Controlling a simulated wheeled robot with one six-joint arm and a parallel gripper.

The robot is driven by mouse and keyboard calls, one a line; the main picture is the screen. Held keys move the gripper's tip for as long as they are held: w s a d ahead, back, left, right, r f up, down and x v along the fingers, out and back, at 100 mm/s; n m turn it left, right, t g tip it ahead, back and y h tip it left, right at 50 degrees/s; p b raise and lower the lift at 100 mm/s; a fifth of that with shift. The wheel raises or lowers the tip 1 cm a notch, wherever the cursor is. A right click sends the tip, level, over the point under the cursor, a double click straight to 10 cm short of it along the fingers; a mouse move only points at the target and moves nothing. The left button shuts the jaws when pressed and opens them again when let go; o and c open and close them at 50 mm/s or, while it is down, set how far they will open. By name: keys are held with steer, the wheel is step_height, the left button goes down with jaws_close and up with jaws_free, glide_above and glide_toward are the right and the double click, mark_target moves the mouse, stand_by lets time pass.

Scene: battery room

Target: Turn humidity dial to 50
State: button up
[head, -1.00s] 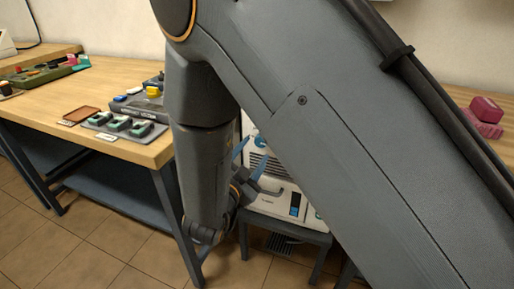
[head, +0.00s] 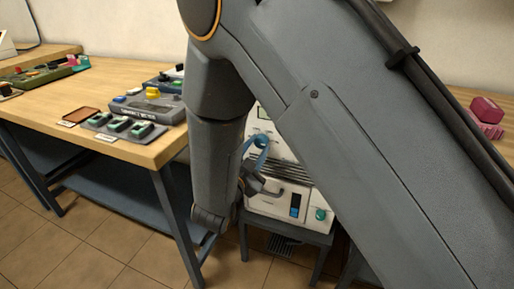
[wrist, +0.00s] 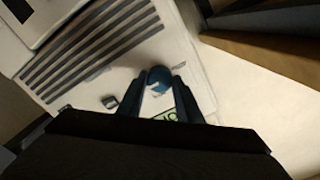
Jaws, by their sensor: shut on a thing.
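The humidity dial (wrist: 158,78) is a round blue knob on the front of a white machine (wrist: 115,75). In the wrist view it sits between the tips of my gripper (wrist: 159,84), which is shut on it. A small green display (wrist: 168,115) shows just below the dial, partly hidden by the fingers; its digits are tilted and I cannot read them surely.
The machine stands on a low dark stand (head: 285,234) beside a wooden workbench (head: 140,152). The bench holds a grey control box (head: 150,108), a row of switches (head: 122,125) and a brown tray (head: 79,115). Pink blocks (head: 487,112) lie on the right-hand bench.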

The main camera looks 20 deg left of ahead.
steer(key=shift+p, duration=0.3)
steer(key=shift+r+n+p, duration=0.15)
steer(key=shift+n+p, duration=0.85)
steer(key=shift+n, duration=0.1)
steer(key=n+p, duration=0.3)
steer(key=shift+n, duration=0.3)
steer(key=n+p, duration=0.3)
steer(key=shift+n, duration=0.3)
steer(key=n+p, duration=0.2)
steer(key=n, duration=0.1)
steer(key=shift+n+p, duration=0.3)
steer(key=n+p, duration=0.2)
steer(key=n, duration=0.3)
steer(key=shift+p, duration=0.35)
steer(key=n+p, duration=0.1)
steer(key=n, duration=0.4)
steer(key=shift+n+p, duration=0.35)
steer(key=shift+n, duration=0.05)
